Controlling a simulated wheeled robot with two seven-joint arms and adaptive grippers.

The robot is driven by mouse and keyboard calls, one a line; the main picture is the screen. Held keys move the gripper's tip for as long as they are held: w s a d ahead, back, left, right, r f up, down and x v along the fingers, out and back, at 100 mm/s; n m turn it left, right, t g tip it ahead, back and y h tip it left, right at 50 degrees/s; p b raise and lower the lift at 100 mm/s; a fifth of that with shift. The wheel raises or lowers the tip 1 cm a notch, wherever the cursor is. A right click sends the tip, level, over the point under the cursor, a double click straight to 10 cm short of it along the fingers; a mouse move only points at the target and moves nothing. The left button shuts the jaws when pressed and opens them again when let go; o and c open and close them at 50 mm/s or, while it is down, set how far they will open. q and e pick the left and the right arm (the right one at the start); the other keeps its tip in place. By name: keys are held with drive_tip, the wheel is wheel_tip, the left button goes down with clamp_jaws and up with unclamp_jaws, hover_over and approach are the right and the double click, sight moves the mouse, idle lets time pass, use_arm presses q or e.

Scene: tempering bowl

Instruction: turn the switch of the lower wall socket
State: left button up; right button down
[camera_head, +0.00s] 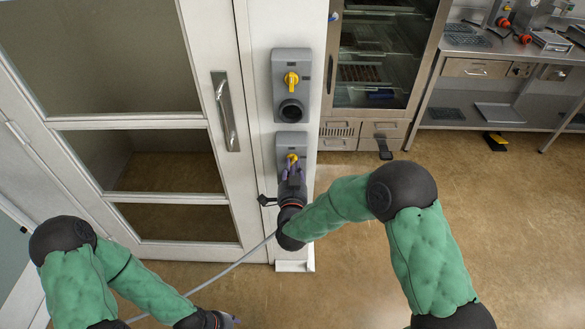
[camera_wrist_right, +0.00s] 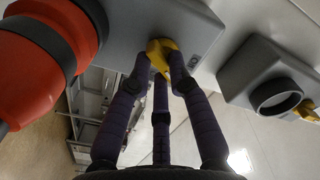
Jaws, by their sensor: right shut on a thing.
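The lower wall socket (camera_head: 284,141) is a grey box on a white post. Its yellow switch (camera_head: 292,157) shows just above my right fingertips. My right gripper (camera_head: 291,168) reaches up to it from below. In the right wrist view, the purple fingers are shut around the yellow switch (camera_wrist_right: 160,52) on the grey box (camera_wrist_right: 192,28). The fingers cover part of the switch, so its exact angle is hard to read. A red plug (camera_wrist_right: 35,75) sits beside it. My left gripper (camera_head: 228,320) is low at the bottom edge, away from the sockets; its fingers are barely visible.
The upper wall socket (camera_head: 291,60) has a yellow switch and an empty round outlet. A grey cable (camera_head: 225,272) runs from behind my right wrist to the lower left. A white glazed door (camera_head: 160,123) stands left; a glass-fronted cabinet (camera_head: 380,55) stands right. Open floor lies right.

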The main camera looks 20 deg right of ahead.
drive_tip(key=n, duration=0.3)
drive_tip(key=shift+n, duration=0.4)
drive_tip(key=n+p, duration=0.1)
drive_tip(key=n, duration=0.3)
drive_tip(key=shift+r, duration=0.1)
drive_tip(key=shift+n, duration=0.3)
drive_tip(key=c, duration=1.1)
unclamp_jaws()
drive_tip(key=shift+c, duration=0.2)
drive_tip(key=shift+s, duration=0.1)
drive_tip(key=v, duration=1.2)
